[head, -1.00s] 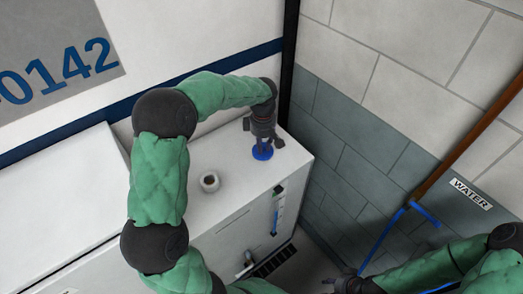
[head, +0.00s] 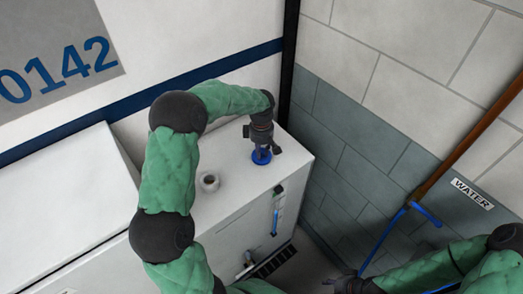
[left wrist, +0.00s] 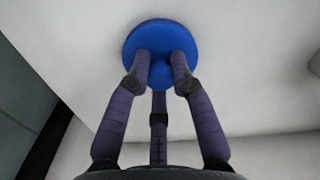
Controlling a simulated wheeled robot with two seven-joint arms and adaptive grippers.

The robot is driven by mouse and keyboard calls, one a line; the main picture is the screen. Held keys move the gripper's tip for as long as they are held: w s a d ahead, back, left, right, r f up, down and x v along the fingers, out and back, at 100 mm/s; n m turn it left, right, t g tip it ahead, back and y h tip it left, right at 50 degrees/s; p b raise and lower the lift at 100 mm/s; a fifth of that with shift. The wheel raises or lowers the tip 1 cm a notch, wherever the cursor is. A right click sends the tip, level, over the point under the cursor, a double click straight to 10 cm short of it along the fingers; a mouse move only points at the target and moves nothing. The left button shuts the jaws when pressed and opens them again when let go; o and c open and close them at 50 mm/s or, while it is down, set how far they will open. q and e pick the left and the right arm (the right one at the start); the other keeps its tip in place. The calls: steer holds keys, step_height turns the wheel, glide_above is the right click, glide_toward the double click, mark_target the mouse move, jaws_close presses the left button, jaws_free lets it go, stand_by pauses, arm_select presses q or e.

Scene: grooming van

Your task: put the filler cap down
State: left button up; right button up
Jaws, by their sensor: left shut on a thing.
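The filler cap (head: 261,157) is a blue round disc with a raised knob. It is at the right end of the white cabinet top, and I cannot tell for sure whether it touches the surface. My left gripper (head: 262,147) comes down from above and is shut on the cap's knob. In the left wrist view the fingers (left wrist: 160,72) close around the knob, with the blue disc (left wrist: 160,36) spread flat beyond them. My right gripper (head: 345,284) is low at the bottom of the head view, away from the cap; its fingers are too small to read.
The open filler neck (head: 209,182) stands on the white cabinet top (head: 228,215), left of the cap. A level gauge (head: 276,218) runs down the cabinet front. A block wall, a brown pipe (head: 455,160) and a blue valve handle (head: 425,214) are at right.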

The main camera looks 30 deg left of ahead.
mark_target(262, 150)
arm_select(q)
steer(key=o, duration=0.9)
steer(key=shift+o, duration=0.2)
steer(key=shift+r, duration=0.45)
step_height(262, 150, up, 11)
steer(key=p, duration=0.1)
steer(key=shift+r, duration=0.2)
steer(key=shift+f, duration=0.15)
